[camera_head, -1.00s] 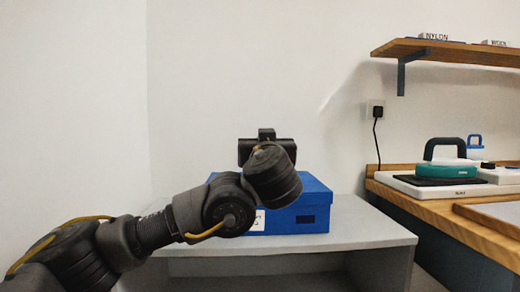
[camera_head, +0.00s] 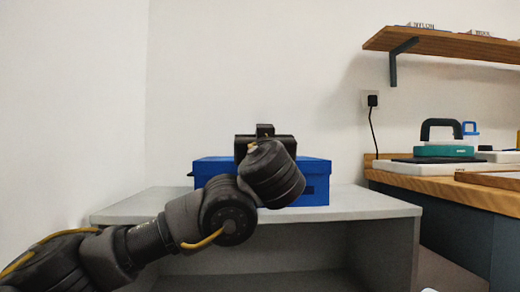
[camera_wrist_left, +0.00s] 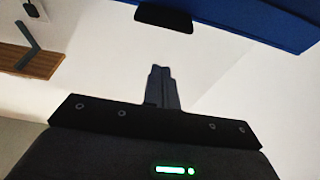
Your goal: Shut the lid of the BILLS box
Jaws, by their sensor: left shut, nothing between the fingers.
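The blue box (camera_head: 316,190) stands on a grey table in the head view, partly behind my left arm. Its blue lid (camera_head: 215,166) looks level along the top, but my arm covers the middle of the front, so I cannot tell whether it is fully down. No BILLS label is readable. My left gripper (camera_wrist_left: 162,72) is shut and empty in the left wrist view. In the head view its dark hand shows above the box's top edge, with the fingertips hidden. Blue surface (camera_wrist_left: 262,22) fills the upper right of the wrist view, apart from the fingers. My right gripper is not in view.
The grey table (camera_head: 375,204) has bare room on both sides of the box. A wooden counter (camera_head: 440,190) at the right holds a teal-and-black handled item (camera_head: 443,150). A wooden shelf (camera_head: 450,45) and a wall socket (camera_head: 371,98) are on the wall.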

